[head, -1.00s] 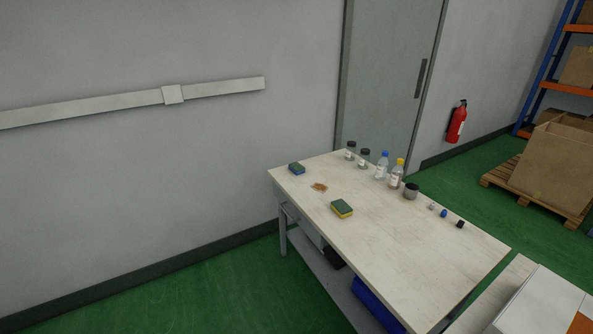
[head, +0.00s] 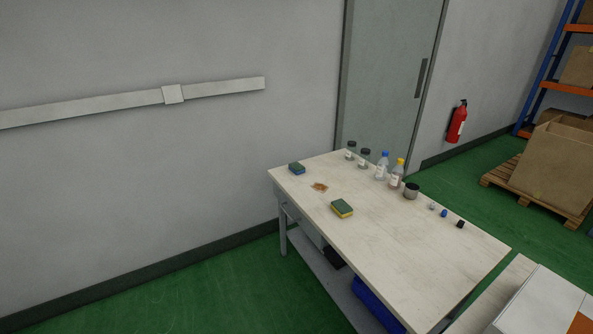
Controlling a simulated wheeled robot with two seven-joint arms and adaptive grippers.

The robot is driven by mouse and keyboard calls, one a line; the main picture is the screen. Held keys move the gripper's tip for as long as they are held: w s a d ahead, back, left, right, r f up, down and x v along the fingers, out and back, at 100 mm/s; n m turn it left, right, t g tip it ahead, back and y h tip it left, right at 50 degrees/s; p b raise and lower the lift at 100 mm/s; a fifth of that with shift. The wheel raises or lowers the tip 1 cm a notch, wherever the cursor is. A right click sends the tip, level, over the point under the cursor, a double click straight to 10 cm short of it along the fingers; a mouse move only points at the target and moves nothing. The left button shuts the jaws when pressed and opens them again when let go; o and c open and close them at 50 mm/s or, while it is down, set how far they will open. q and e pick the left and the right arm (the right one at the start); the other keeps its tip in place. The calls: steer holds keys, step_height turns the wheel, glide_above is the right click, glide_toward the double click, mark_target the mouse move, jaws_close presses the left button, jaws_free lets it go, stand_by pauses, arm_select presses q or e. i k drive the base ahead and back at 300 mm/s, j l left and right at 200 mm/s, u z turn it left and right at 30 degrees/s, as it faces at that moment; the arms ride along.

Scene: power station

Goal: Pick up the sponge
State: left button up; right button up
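Two sponges lie flat on a pale wooden table (head: 400,245) in the head view. One sponge (head: 342,208) is green on top and yellow below, near the table's left front edge. The other sponge (head: 297,168) is green on top and blue below, near the far left corner. Neither of my grippers is in view, and nothing touches either sponge.
Several bottles and jars (head: 383,168) stand along the table's far edge, with small caps (head: 444,213) to their right. A grey wall is behind. A fire extinguisher (head: 457,122) hangs by the door (head: 390,75). A pallet with boxes (head: 550,170) stands at right. Green floor at lower left is clear.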

mark_target(295, 168)
steer(key=i+j+z, duration=0.1)
steer(key=i+j, duration=0.2)
steer(key=i+j+z, duration=0.1)
steer(key=i+j, duration=0.2)
steer(key=i+j+z, duration=0.1)
steer(key=i+j, duration=0.15)
steer(key=i+j+z, duration=0.1)
steer(key=i+j, duration=0.15)
steer(key=j, duration=0.2)
steer(key=i+j+z, duration=0.1)
steer(key=i+j, duration=0.15)
steer(key=j, duration=0.15)
steer(key=i+j+z, duration=0.1)
steer(key=i+j, duration=0.15)
steer(key=j, duration=0.15)
steer(key=i+j+z, duration=0.1)
steer(key=j, duration=0.35)
steer(key=i+l, duration=0.05)
steer(key=i, duration=0.05)
